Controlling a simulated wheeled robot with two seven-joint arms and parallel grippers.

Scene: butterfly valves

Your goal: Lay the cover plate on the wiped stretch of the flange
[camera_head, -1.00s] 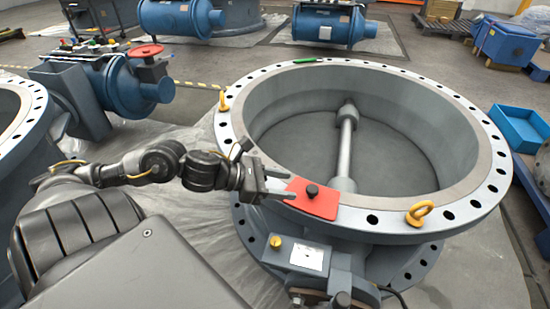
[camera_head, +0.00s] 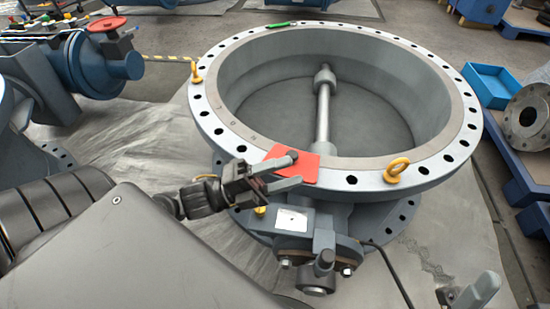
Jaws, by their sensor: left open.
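The red cover plate (camera_head: 308,172) with a black knob lies on the near rim of the large grey valve flange (camera_head: 236,143), close to the inner edge. My left gripper (camera_head: 285,171) is at the plate's left side, its two grey fingers apart. The fingertips overlap the plate in the picture, one near the knob; I cannot tell whether they touch. A grey two-pronged shape (camera_head: 466,293), seemingly my right gripper, is cut off at the bottom right edge. Which stretch of the flange is wiped cannot be made out.
Yellow eyebolts stand on the rim at right (camera_head: 396,169) and left (camera_head: 196,73). A green object (camera_head: 281,25) lies on the far rim. A shaft (camera_head: 323,108) crosses the opening. A blue tray (camera_head: 490,82) and a grey flanged part (camera_head: 530,116) are at right.

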